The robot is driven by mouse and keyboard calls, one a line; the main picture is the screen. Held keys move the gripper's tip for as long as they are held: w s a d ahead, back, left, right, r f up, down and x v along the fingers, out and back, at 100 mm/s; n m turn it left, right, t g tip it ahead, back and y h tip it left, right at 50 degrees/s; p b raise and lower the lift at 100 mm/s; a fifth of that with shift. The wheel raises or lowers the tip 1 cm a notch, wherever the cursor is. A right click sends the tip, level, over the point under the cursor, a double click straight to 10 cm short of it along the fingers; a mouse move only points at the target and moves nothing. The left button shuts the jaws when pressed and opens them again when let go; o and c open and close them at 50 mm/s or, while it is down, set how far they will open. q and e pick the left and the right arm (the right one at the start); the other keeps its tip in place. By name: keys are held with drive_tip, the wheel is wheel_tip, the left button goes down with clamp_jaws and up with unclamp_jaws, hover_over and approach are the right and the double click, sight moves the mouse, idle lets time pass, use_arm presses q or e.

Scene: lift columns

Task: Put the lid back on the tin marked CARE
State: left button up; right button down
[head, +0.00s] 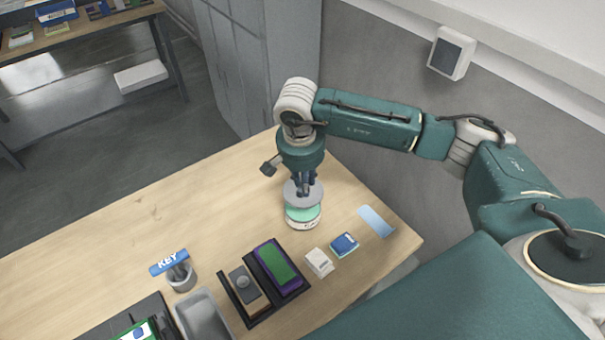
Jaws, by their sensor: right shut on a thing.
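A round tin (302,224) stands upright on the wooden table, near its far right part. It is white, with a mint-green band or inside showing above it and dark lettering low on its front, too small to read surely. A grey round lid (303,198) is over the tin, roughly level. Whether the lid touches the tin's rim I cannot tell. My right gripper (304,190) points down and is shut on the lid at its middle; the lid's grip point is partly hidden by the fingers. My left gripper is out of view.
The table's left middle is clear.

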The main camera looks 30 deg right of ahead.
drive_tip(key=shift+f, duration=0.75)
drive_tip(key=shift+a+f+b, duration=0.1)
drive_tip(key=shift+f+b, duration=0.45)
drive_tip(key=shift+f, duration=0.2)
drive_tip(key=shift+f+b, duration=0.75)
drive_tip(key=shift+f, duration=0.2)
drive_tip(key=shift+f+b, duration=0.45)
drive_tip(key=shift+f, duration=0.05)
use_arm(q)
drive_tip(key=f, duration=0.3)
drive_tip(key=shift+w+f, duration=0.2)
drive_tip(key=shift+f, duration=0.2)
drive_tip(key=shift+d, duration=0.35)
